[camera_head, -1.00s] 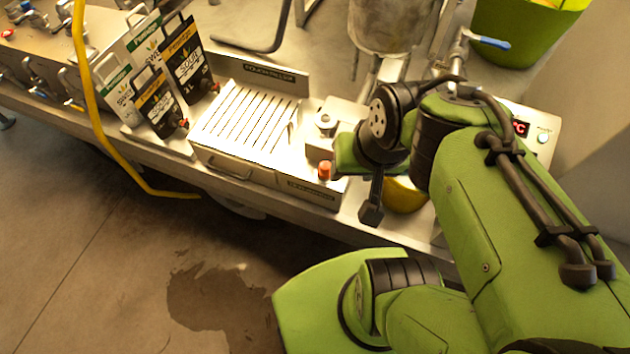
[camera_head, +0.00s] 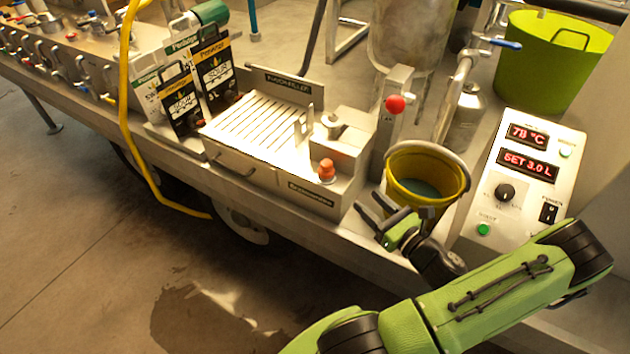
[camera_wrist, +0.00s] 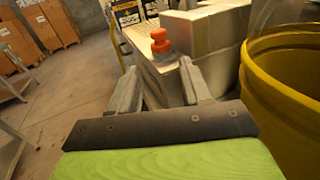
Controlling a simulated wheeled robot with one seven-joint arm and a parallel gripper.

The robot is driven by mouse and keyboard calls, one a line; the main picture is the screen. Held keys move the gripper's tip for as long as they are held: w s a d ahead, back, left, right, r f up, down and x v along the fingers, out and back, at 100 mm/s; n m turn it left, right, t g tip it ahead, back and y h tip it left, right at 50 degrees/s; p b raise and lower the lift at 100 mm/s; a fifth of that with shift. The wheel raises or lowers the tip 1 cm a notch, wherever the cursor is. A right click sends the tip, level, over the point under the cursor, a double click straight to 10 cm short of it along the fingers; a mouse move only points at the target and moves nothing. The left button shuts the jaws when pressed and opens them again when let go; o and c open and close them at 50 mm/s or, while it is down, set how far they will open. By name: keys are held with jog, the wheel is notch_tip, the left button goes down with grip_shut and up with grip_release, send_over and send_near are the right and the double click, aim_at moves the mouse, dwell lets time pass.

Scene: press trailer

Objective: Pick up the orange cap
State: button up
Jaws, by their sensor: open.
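The orange cap (camera_head: 326,167) sits upright on the front right part of the metal machine (camera_head: 258,168), in front of its raised block. In the wrist view the orange cap (camera_wrist: 160,40) is beyond the fingertips, roughly in line with the space between them, on a clear or pale base. My gripper (camera_head: 370,214) is open and empty, at the front edge of the bench, right of and nearer than the cap. In the wrist view my gripper (camera_wrist: 160,86) shows both fingers apart, not touching the cap.
A yellow bucket (camera_head: 395,160) stands close beside my gripper, also at right in the wrist view (camera_wrist: 262,70). A control panel (camera_head: 545,195) is at right. Cartons and a yellow hose (camera_head: 124,90) are at left.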

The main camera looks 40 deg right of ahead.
aim_at(330, 168)
jog(key=w, duration=0.4)
jog(key=w+b, duration=0.1)
jog(key=w, duration=0.4)
jog(key=w+b, duration=0.1)
jog(key=w, duration=0.4)
jog(key=shift+w+d, duration=0.25)
jog(key=shift+d, duration=0.05)
jog(key=shift+s, duration=0.1)
grip_shut()
